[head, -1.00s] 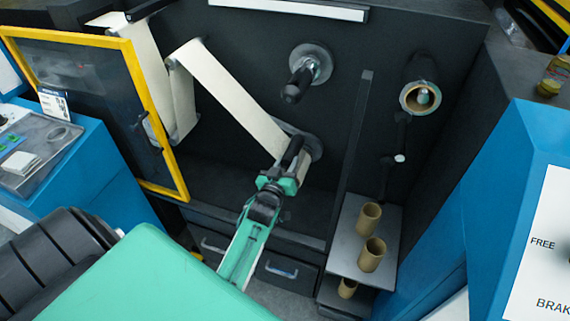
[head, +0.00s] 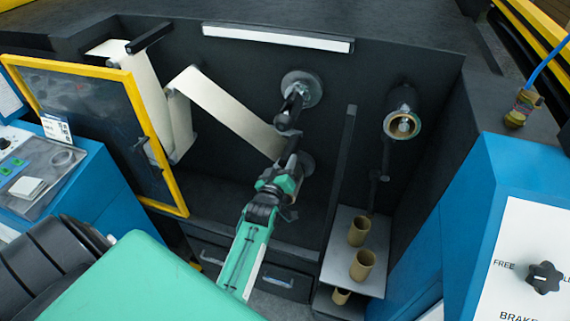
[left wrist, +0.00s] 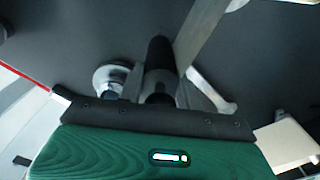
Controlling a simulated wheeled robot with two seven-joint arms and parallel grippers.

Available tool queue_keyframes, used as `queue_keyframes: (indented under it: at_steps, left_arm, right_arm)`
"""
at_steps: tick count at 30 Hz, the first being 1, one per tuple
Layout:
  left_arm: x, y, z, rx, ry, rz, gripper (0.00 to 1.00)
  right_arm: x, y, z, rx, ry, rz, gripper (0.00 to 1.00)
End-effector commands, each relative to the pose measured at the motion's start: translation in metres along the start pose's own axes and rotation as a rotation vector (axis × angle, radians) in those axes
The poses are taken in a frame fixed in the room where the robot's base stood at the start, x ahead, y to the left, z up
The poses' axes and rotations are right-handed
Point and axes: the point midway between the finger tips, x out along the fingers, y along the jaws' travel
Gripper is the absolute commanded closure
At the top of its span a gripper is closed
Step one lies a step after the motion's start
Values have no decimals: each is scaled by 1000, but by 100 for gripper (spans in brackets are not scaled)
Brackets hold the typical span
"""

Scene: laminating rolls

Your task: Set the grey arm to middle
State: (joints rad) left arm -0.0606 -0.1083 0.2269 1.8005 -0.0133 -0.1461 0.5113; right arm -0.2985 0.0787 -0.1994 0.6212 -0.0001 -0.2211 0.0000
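A grey round mount (head: 302,87) sits on the dark machine wall in the head view. A short arm with a dark end (head: 289,122) comes from it; I cannot tell surely that this is the grey arm. My left gripper (head: 278,178) is just below it, at the lower end of the pale web (head: 225,108), by a dark cylinder. In the left wrist view, a black cylinder (left wrist: 160,58) stands in front of the green gripper body, with a silver round part to its left and a pale curved part to its right. Whether the fingers hold it is unclear. My right gripper is out of view.
A yellow-framed door (head: 160,145) stands open at left. A shelf (head: 342,258) with brown cores (head: 361,265) is right of my gripper, beyond a dark upright post. A roll spindle (head: 402,122) is at upper right. A blue cabinet with a black knob (head: 544,277) marked FREE and BRAKE is at far right.

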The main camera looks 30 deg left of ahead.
Motion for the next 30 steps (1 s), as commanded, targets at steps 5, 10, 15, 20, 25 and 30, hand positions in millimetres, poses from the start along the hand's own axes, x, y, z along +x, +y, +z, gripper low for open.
queue_keyframes:
  at_steps: [5,10,15,20,25,30]
  left_arm:
    - [0,0,0,0,1,0,53]
    - [0,0,0,1,0,0,53]
    - [-11,0,-1,1,-1,-1,53]
    - [-36,1,-2,2,-3,-2,53]
    - [-68,1,-2,1,-3,-2,53]
    - [-99,0,-2,0,-2,-2,53]
  right_arm:
    - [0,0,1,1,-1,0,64]
    - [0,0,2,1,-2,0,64]
    - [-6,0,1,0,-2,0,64]
    - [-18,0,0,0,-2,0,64]
    - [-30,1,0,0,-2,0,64]
    - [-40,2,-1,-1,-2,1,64]
